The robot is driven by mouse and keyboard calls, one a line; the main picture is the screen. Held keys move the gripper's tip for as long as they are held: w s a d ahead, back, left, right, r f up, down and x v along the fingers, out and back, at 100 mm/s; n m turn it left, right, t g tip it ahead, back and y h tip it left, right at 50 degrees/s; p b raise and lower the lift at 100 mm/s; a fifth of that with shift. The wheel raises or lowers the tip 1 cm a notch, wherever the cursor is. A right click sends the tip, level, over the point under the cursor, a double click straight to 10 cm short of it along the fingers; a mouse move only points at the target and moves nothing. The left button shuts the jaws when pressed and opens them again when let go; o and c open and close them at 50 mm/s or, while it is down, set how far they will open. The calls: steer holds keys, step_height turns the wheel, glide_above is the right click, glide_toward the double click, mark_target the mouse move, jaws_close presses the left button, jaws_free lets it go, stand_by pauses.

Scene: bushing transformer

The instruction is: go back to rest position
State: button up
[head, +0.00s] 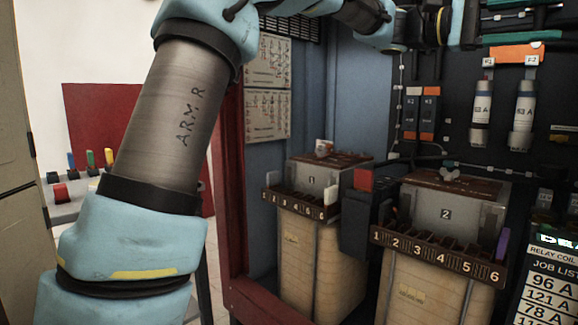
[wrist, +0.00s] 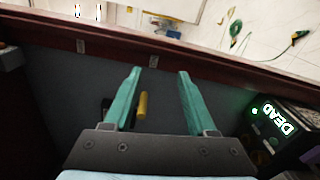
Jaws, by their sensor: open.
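My gripper (wrist: 158,73) shows in the wrist view with its two teal fingers spread apart and nothing between them. Below the fingers are a dark grey surface and a small yellow cylinder (wrist: 142,105), which appears apart from the left finger. In the head view my arm rises on the left and reaches across the top to the upper right. There my gripper (head: 555,20) is partly cut off by the frame edge, with teal fingers pointing right, high in front of the dark panel (head: 455,95).
Transformer 1 (head: 305,255) and transformer 2 (head: 420,285) stand below in the red-framed cabinet (head: 228,180). Fuses (head: 481,105) hang on the panel below my gripper. A job list display (head: 550,275) is lower right. A lit DEAD device (wrist: 280,122) is right of my fingers.

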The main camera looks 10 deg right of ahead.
steer(key=w+a+f+n+t+y, duration=0.1)
steer(key=w+a+f+n+t, duration=0.2)
steer(key=w+a+f+t, duration=0.75)
steer(key=w+a+f+n+y, duration=0.25)
steer(key=w+f+n, duration=0.2)
steer(key=f, duration=1.25)
steer(key=w+a+f+t+y, duration=0.2)
steer(key=a+f, duration=0.4)
steer(key=a, duration=0.4)
steer(key=w+a+f+t+y, duration=0.2)
steer(key=a+f, duration=0.5)
steer(key=a, duration=0.3)
steer(key=s+a+f+t+y, duration=0.1)
steer(key=s+a+f+y, duration=0.15)
steer(key=a, duration=0.55)
steer(key=s+a+f+y, duration=0.1)
steer(key=s+a+f, duration=0.25)
steer(key=a, duration=0.55)
step_height(320, 180, up, 23)
steer(key=p, duration=2.3)
steer(key=shift+w+d+p, duration=0.15)
steer(key=shift+w+p, duration=0.05)
steer(key=shift+p, duration=0.1)
